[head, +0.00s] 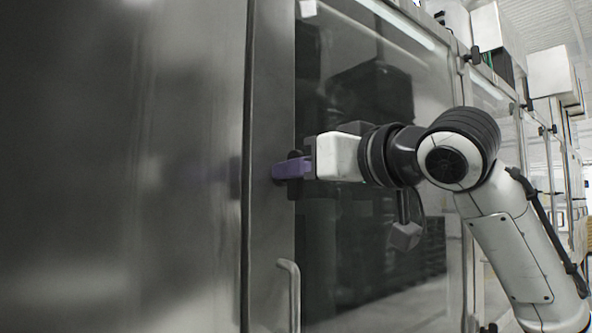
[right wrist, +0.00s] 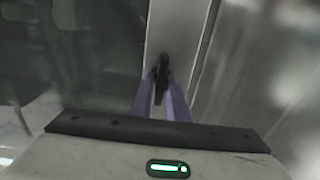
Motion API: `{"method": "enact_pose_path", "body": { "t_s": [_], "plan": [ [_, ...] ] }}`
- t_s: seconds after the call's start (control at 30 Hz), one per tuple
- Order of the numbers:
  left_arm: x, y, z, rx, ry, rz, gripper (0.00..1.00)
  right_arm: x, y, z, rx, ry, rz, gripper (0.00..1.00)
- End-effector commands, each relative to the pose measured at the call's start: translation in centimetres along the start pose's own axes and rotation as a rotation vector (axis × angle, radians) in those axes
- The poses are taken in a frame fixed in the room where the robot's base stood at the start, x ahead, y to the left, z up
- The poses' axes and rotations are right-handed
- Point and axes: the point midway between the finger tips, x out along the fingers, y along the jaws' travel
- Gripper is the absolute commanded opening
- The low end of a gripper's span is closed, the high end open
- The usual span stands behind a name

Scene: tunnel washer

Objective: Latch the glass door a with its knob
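The glass door a (head: 385,285) fills the middle of the head view and looks flush with its frame. Its small black knob (head: 294,191) sits on the steel strip at the glass's left edge. My right gripper (head: 283,170) reaches it from the right with purple fingers. In the right wrist view the black knob (right wrist: 162,68) stands upright between the fingertips (right wrist: 161,88), which look closed on both its sides. The fingers hide the knob's middle in the head view. My left gripper is not in view.
A bent steel handle (head: 294,290) sticks out below the knob. A broad steel panel (head: 120,170) lies to the left. More glass doors with black knobs (head: 474,56) run back to the right, with white boxes (head: 487,27) above.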

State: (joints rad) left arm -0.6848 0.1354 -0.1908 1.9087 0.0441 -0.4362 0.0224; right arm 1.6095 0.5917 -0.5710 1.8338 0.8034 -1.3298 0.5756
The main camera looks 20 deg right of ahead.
Motion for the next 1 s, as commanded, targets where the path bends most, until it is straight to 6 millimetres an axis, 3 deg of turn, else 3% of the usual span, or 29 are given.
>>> {"method": "enact_pose_path", "body": {
  "t_s": [0.47, 1.0],
  "plan": [
    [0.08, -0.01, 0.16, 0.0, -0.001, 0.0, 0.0, 0.01, 0.01, 0.06, 0.069, 0.0, -0.001, 0.0],
    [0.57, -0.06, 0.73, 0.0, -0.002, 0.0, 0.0, 0.03, 0.25, 0.22, 0.521, -0.001, -0.003, 0.0]
  ]
}}
